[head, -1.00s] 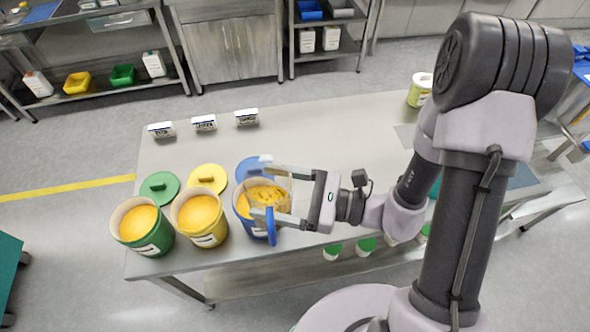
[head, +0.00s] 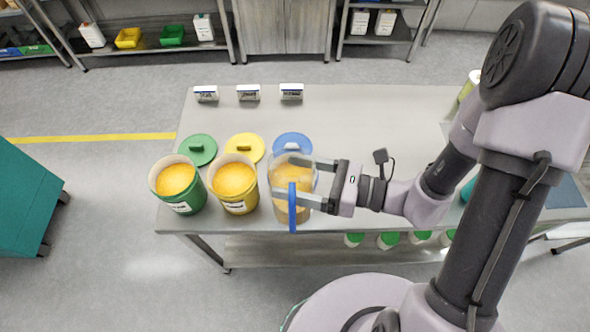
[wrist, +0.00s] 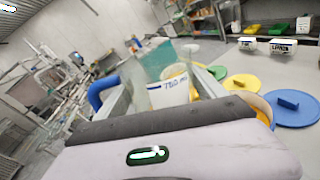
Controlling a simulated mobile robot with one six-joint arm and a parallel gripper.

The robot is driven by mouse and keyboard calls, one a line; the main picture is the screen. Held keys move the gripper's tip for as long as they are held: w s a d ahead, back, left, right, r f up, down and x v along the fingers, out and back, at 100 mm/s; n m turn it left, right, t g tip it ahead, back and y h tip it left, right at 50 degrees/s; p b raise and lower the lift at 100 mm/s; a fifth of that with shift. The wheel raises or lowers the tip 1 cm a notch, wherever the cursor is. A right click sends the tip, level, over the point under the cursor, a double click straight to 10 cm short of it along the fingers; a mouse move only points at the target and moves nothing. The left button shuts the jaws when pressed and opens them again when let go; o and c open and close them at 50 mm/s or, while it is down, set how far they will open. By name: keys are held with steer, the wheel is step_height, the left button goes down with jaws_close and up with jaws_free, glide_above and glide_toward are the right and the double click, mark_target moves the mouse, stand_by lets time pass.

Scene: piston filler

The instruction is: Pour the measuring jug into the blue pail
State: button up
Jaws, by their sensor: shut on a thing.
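My gripper (head: 298,180) is shut on the clear measuring jug (head: 292,205), which has a blue handle (head: 292,207) facing the table's front edge. The jug looks roughly upright, with orange-yellow showing through it; I cannot tell whether that is inside the jug or behind it. In the wrist view the jug (wrist: 170,92) has a white volume label, with its blue handle (wrist: 98,93) at left. The blue pail cannot be made out in the head view, where jug and gripper cover its place before the blue lid (head: 292,143). A pale-rimmed pail partly shows behind my gripper in the wrist view.
A green pail (head: 182,208) and a yellow pail (head: 238,206), both with orange-yellow contents, stand left of the jug. Their green lid (head: 198,150) and yellow lid (head: 245,147) lie behind them. Small label signs (head: 248,92) stand at the back. The steel table's middle is clear.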

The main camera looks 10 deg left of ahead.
mark_target(294, 170)
steer(key=shift+w+f+m+p, duration=0.2)
steer(key=shift+f+m+p, duration=0.4)
steer(key=shift+f, duration=0.1)
steer(key=f+m, duration=0.1)
steer(key=w+f+m+h+p, duration=0.1)
steer(key=f+m+g+p, duration=0.1)
steer(key=shift+w+a, duration=0.25)
steer(key=shift+w, duration=0.05)
steer(key=w+m+p, duration=0.1)
steer(key=p, duration=0.1)
steer(key=w+m+g+h+p, duration=0.1)
steer(key=p, duration=0.1)
steer(key=shift+a+f, duration=0.15)
steer(key=shift+a, duration=0.1)
steer(key=shift+w+f+m+g+p, duration=0.15)
steer(key=shift+m+g+p, duration=0.2)
steer(key=shift+m+p, duration=0.25)
steer(key=shift+w+f+m+g+p, duration=0.1)
steer(key=shift+m+g+p, duration=0.3)
steer(key=shift+m, duration=0.2)
steer(key=shift+w+a+f+m+g+h+p, duration=0.15)
steer(key=shift+w+f+m+g+h+p, duration=0.25)
steer(key=shift+m, duration=0.5)
steer(key=shift+w+a+f+m+g, duration=0.1)
steer(key=shift+w+f+m+g, duration=0.25)
steer(key=shift+m, duration=0.3)
steer(key=shift+w+a+f+m+g, duration=0.1)
steer(key=shift+w+f+m+g, duration=0.2)
steer(key=shift+m, duration=0.35)
steer(key=shift+r, duration=0.1)
